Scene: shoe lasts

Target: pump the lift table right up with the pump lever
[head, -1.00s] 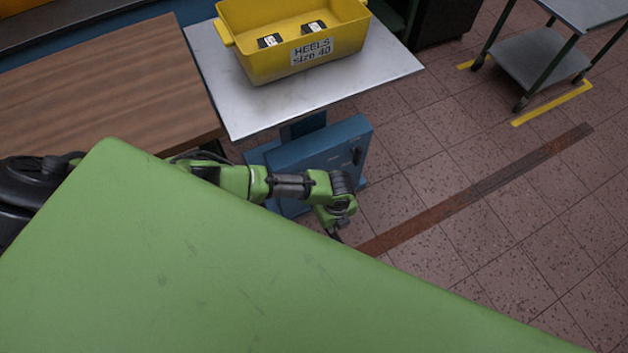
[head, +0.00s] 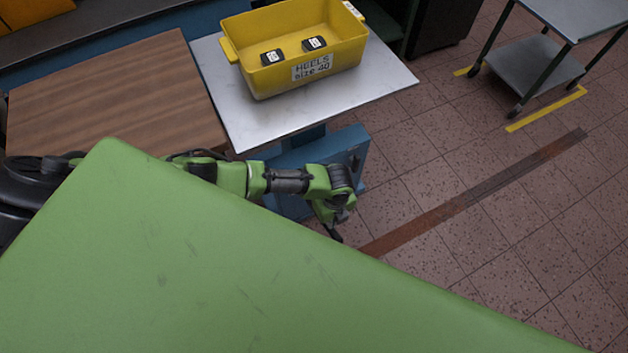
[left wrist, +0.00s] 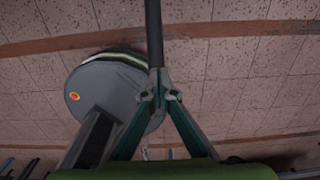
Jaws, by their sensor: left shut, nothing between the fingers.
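The lift table has a pale metal top (head: 270,115) and a blue base (head: 350,150), partly hidden behind my left arm. A yellow bin labelled "HEELS size 40" (head: 345,52) stands on the top, with two dark pieces inside. My left gripper (head: 335,236) is low in front of the blue base, pointing down. In the left wrist view, its fingers (left wrist: 160,88) meet at the tips and are shut. A dark upright bar, likely the pump lever (left wrist: 153,30), runs from the top edge down to the fingertips; I cannot tell whether they touch. My right gripper is not in view.
A wooden table (head: 110,95) adjoins the lift table on the left. A grey trolley (head: 530,70) stands at the back right by yellow floor tape. The tiled floor on the right is clear. My green body covers the lower left.

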